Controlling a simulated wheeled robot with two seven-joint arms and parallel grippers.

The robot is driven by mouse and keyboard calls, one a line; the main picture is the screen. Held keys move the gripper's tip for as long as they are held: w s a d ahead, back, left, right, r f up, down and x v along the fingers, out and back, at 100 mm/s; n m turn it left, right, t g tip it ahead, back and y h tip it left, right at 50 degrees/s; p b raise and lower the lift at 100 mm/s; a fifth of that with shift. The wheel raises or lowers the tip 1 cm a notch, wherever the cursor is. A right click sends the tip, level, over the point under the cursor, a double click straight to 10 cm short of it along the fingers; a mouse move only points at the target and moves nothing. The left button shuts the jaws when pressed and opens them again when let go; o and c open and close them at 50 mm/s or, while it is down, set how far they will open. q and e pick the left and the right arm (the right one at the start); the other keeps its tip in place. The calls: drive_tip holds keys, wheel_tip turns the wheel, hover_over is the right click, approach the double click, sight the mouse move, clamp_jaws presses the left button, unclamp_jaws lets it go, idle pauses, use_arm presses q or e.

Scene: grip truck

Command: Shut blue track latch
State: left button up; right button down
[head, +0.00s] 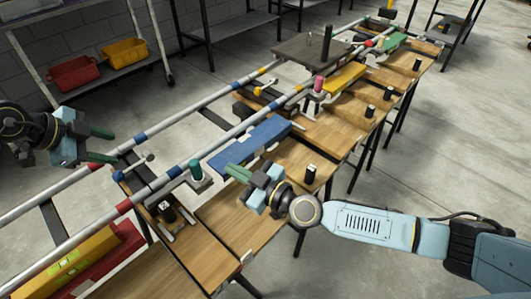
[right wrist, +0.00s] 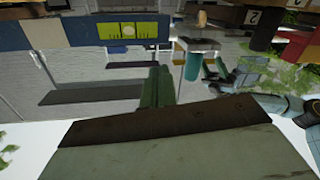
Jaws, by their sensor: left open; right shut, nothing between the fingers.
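A long blue block (head: 240,146), which I take to be the blue track latch, lies along the near rail in the head view. A teal upright knob (head: 195,169) on a grey bracket stands off its left end. A teal cylinder (right wrist: 193,65) also shows in the right wrist view. My right gripper (head: 236,173) is shut and empty, beside the near left end of the blue block and right of the knob. Whether it touches the block is unclear. Its green fingers (right wrist: 155,86) show in the wrist view. My left gripper (head: 108,145) is open and empty at the far left, near the rails.
Two long rails (head: 220,92) with coloured bands run over the wooden bench (head: 262,158). Further along are a yellow block (head: 344,77), pink knob (head: 319,84) and green block (head: 391,43). Several black posts (head: 310,174) stand on the near side. A yellow level (head: 70,262) lies lower left.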

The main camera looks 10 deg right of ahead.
drive_tip(key=w+d+t+h, duration=0.2)
drive_tip(key=w+d, duration=0.1)
drive_tip(key=d, duration=0.5)
drive_tip(key=shift+w+r+m, duration=0.2)
drive_tip(key=shift+r+m, duration=0.1)
